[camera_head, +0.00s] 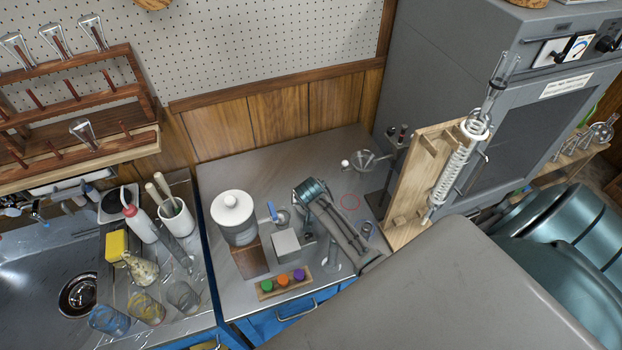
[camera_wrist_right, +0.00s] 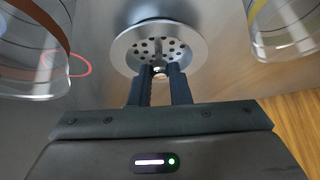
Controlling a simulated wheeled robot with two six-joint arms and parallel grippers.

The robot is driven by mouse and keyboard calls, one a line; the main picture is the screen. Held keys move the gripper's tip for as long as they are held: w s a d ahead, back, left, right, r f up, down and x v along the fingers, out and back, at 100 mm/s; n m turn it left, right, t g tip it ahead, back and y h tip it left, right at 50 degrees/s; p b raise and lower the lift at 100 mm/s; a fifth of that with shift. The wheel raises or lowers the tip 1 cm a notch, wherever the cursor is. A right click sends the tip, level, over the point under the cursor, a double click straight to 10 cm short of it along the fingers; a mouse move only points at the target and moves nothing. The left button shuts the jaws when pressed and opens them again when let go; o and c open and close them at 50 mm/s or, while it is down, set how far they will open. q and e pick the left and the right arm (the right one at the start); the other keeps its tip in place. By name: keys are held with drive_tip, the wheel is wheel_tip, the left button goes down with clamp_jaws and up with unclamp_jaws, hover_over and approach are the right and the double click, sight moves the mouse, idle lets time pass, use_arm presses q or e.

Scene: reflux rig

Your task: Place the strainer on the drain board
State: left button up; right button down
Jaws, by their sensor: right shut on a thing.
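In the right wrist view, the strainer (camera_wrist_right: 155,48) is a round metal disc with a wide rim and several holes. My right gripper (camera_wrist_right: 160,78) is shut on the small knob at its middle. I cannot tell whether the strainer touches the steel surface behind it. In the head view, my right arm reaches over the middle bench and hides the strainer and the fingertips. The drain board (camera_head: 203,300) is the steel area right of the sink at the left, with several things standing on it. My left gripper is not in view.
Clear glass vessels stand on both sides of my right gripper, one brown-banded (camera_wrist_right: 35,50) and one yellow-banded (camera_wrist_right: 285,30). A white-lidded jar (camera_head: 234,215) and a rack of coloured stoppers (camera_head: 283,283) stand between arm and drain board.

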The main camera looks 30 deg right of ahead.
drive_tip(key=shift+s+f, duration=0.1)
drive_tip(key=shift+f, duration=0.05)
drive_tip(key=c, duration=1.3)
unclamp_jaws()
drive_tip(key=shift+c, duration=0.2)
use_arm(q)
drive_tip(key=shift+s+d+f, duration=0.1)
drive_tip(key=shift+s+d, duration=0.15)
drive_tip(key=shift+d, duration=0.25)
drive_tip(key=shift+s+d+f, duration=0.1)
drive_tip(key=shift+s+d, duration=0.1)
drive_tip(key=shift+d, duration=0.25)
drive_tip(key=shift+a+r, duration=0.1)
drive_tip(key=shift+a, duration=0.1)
